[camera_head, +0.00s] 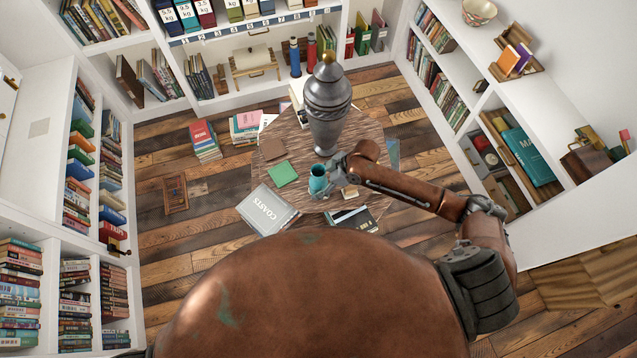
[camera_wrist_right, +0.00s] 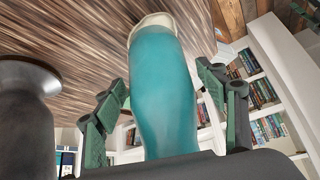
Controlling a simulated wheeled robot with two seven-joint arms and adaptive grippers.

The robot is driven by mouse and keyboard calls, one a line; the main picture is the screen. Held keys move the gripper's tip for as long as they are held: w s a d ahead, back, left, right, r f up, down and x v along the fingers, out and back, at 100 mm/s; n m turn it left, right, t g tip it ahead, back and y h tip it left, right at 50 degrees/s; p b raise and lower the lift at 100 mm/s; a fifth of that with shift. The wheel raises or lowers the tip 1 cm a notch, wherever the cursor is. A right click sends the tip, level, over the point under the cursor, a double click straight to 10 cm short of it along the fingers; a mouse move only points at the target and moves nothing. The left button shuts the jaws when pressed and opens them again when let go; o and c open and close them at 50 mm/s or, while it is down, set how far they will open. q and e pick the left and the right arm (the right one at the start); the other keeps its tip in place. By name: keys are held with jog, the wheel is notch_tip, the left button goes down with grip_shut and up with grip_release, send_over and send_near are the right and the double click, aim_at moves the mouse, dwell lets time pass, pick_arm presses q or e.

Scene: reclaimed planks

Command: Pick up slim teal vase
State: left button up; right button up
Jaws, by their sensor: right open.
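The slim teal vase (camera_head: 318,181) stands on the round wooden table (camera_head: 357,134) near its front side, in front of the tall grey lidded urn (camera_head: 328,110). In the right wrist view the vase (camera_wrist_right: 165,90) fills the middle, with a pale end at the top. My right gripper (camera_head: 332,176) reaches in from the right beside the vase. In the wrist view its green fingers (camera_wrist_right: 166,105) are open, one on each side of the vase, with a gap visible at least at the left finger. My left gripper is not in view.
The urn (camera_wrist_right: 25,120) is close on the left in the wrist view. A green card (camera_head: 282,173), a COASTS book (camera_head: 267,210) and a dark book (camera_head: 352,219) lie around the vase.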

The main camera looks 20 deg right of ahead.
jog(key=c, duration=1.5)
